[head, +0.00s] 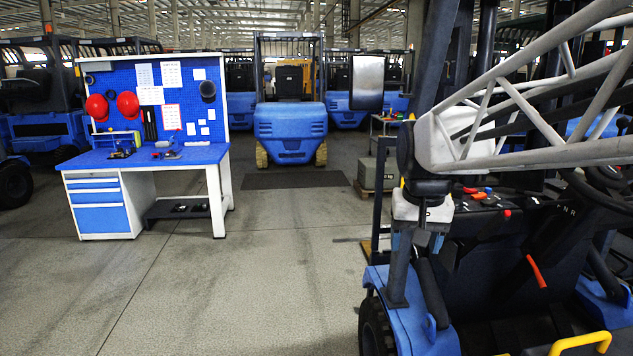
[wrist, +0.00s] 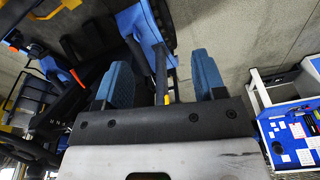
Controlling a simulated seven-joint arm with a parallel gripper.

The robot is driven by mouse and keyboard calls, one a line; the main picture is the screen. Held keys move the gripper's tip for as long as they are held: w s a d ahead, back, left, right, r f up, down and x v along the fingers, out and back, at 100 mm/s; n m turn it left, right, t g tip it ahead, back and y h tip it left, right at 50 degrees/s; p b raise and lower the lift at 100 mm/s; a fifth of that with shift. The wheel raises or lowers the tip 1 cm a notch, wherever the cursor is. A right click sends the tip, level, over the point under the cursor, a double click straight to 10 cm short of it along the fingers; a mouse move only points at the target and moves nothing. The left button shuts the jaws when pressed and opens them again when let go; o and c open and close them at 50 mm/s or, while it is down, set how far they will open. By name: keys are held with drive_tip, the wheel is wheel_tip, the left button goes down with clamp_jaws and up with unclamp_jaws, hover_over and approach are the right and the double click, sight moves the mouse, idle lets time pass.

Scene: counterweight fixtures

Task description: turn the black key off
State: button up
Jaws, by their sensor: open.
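I cannot make out the black key in either view. The forklift's dark control panel (head: 500,203) is at the right in the head view, with red, orange and blue knobs on it and the letters N and R nearby. My gripper (head: 418,244) hangs from the white arm at the left of this panel, apart from it. In the wrist view my gripper (wrist: 160,62) has its two blue fingers spread wide, with nothing held between them. The forklift's blue and black body shows beyond and left of the fingers.
An orange lever (head: 536,271) and a yellow handle (head: 580,343) are on the forklift at the lower right. A blue workbench (head: 140,158) stands at the left. Another blue forklift (head: 290,130) is parked behind.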

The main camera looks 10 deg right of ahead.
drive_tip(key=w+d+r+m, duration=0.1)
drive_tip(key=w+d+r, duration=0.15)
drive_tip(key=w, duration=0.35)
drive_tip(key=w+d+r+m, duration=0.1)
drive_tip(key=w+d, duration=0.3)
drive_tip(key=w, duration=0.2)
drive_tip(key=m+g, duration=0.2)
drive_tip(key=m, duration=0.2)
hover_over(458, 189)
drive_tip(key=shift+w+d+f, duration=0.1)
drive_tip(key=shift+w+f, duration=0.1)
drive_tip(key=shift+f, duration=0.95)
drive_tip(key=shift+f, duration=0.2)
drive_tip(key=shift+f, duration=3.75)
drive_tip(key=shift+c, duration=0.3)
drive_tip(key=c, duration=0.9)
drive_tip(key=shift+o, duration=0.2)
